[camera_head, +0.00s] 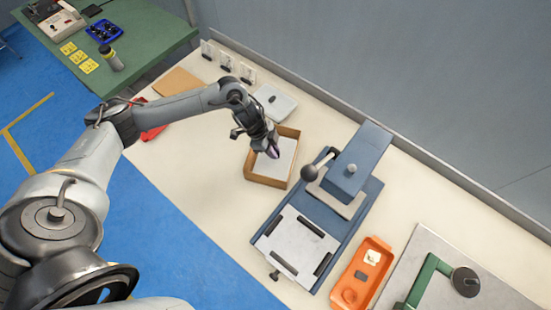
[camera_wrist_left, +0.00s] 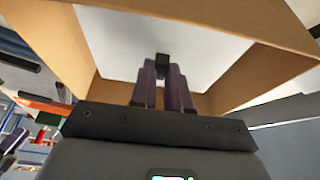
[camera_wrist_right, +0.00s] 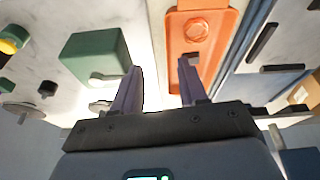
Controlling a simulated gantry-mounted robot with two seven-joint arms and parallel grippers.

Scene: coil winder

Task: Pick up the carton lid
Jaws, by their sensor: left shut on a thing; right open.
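An open brown carton (camera_head: 250,165) with a white flat inside stands on the bench in the middle of the head view. A flat tan cardboard piece (camera_head: 178,82), which looks like the carton lid, lies further back to the left, apart from the carton. My left gripper (camera_head: 272,151) points down over the carton's white inside. In the left wrist view its purple fingers are close together, shut on a small dark piece (camera_wrist_left: 162,60); the carton walls (camera_wrist_left: 265,75) rise around them. My right gripper (camera_wrist_right: 160,80) is open and empty; it is not visible in the head view.
A blue winder fixture (camera_head: 330,210) with a ball-ended lever (camera_head: 309,173) stands right of the carton. An orange tray (camera_head: 379,243) and a green bracket (camera_head: 422,280) are at the lower right. A pale grey tray (camera_head: 276,103) lies behind the carton. Several white holders line the wall.

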